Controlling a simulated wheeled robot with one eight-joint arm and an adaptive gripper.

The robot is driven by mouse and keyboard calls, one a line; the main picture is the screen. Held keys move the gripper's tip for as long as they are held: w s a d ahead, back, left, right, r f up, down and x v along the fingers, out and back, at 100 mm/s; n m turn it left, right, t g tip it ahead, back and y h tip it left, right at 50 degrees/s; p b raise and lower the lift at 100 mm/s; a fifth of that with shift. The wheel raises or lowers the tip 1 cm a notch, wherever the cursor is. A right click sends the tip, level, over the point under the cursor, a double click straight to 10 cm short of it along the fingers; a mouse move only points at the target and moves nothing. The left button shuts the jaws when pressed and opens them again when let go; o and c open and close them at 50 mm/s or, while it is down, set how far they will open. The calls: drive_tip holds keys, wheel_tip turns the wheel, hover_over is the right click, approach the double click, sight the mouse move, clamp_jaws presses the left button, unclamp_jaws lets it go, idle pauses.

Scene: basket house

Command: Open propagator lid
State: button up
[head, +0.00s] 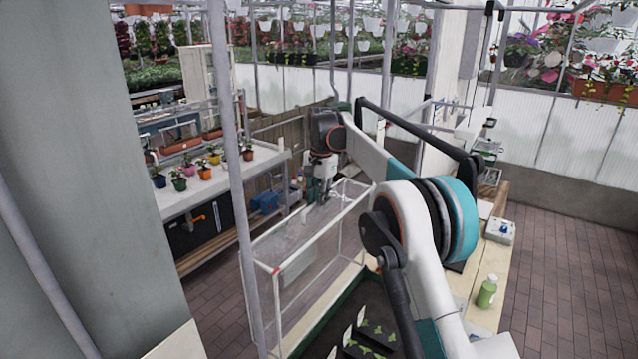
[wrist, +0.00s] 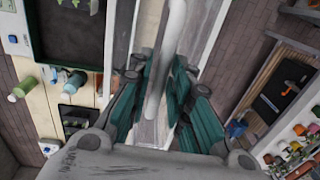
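The propagator (head: 300,255) is a clear, see-through box with thin white framing, beside the wooden bench in the head view. Its upper white edges show; I cannot tell from this angle whether its lid is lifted. My gripper (head: 318,194) points down at the far part of its top. In the wrist view my gripper (wrist: 166,85) has its green fingers apart, with a pale white bar (wrist: 170,50) running between them. A gap shows between the bar and the right finger. The fingertips' contact with the lid is hidden.
A dark tray with seedlings (head: 375,325) lies at the near end. A green bottle (head: 487,291) and a small white device (head: 500,231) stand on the bench at right. A white table (head: 255,163) with several potted plants stands left. Brick floor is clear at right.

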wheel_tip(320, 180, up, 10)
drive_tip(key=shift+s+d+r, duration=0.15)
drive_tip(key=shift+s+d, duration=0.1)
drive_tip(key=shift+d, duration=0.15)
idle(0.3)
